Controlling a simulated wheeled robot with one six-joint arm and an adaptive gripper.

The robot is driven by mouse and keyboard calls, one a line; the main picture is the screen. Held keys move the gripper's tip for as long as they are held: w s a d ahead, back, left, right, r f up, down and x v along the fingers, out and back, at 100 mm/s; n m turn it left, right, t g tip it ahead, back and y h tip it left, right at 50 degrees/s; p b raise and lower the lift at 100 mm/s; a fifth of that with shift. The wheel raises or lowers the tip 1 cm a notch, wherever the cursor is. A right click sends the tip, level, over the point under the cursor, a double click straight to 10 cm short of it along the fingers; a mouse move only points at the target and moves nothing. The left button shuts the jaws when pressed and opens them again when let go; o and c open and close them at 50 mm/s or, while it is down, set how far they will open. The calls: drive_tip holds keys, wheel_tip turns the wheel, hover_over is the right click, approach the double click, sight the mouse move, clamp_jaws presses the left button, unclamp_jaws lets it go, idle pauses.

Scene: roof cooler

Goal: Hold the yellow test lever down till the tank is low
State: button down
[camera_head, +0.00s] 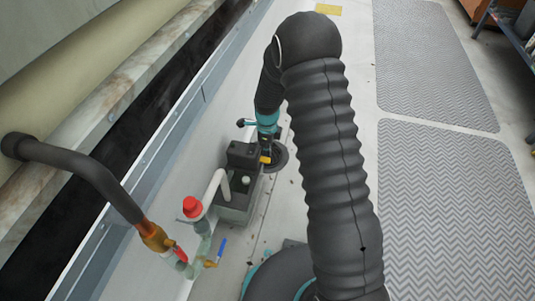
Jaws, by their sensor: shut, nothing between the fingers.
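The dark grey tank box (236,208) stands on the light floor left of my arm. A small yellow piece, likely the test lever (265,159), shows at the box's far right end. My gripper (266,147) points down directly at that spot, below the teal wrist band. Its fingers are small, dark and partly hidden, and they look shut and empty. I cannot tell whether they touch the yellow piece or whether it is pressed down. The water level inside the tank does not show.
A pale pipe (216,187) rises from the box. Nearby are a red-capped fitting (192,207), a blue-handled valve (221,249) and a dark pipe with a brass joint (154,237). A metal ledge runs along the left. Grey patterned mats (455,200) lie at the right.

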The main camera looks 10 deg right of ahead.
sight(268, 161)
wheel_tip(268, 161, up, 9)
drive_tip(key=shift+f+p, duration=0.15)
drive_tip(key=shift+p, duration=0.3)
idle(0.3)
drive_tip(key=s+n+g, duration=0.1)
drive_tip(key=s+n, duration=0.4)
drive_tip(key=n, duration=0.4)
drive_tip(key=s+d+r+n+t+p, duration=0.2)
drive_tip(key=s+r+n, duration=0.4)
drive_tip(key=s+r, duration=0.7)
drive_tip(key=s+d+r+n+t+p, duration=0.3)
drive_tip(key=s+r+n, duration=0.4)
drive_tip(key=s+r, duration=0.6)
wheel_tip(268, 161, up, 8)
drive_tip(key=shift+s+d+f+t, duration=0.15)
drive_tip(key=shift+s+d+t, duration=0.05)
drive_tip(key=shift+d+t, duration=0.6)
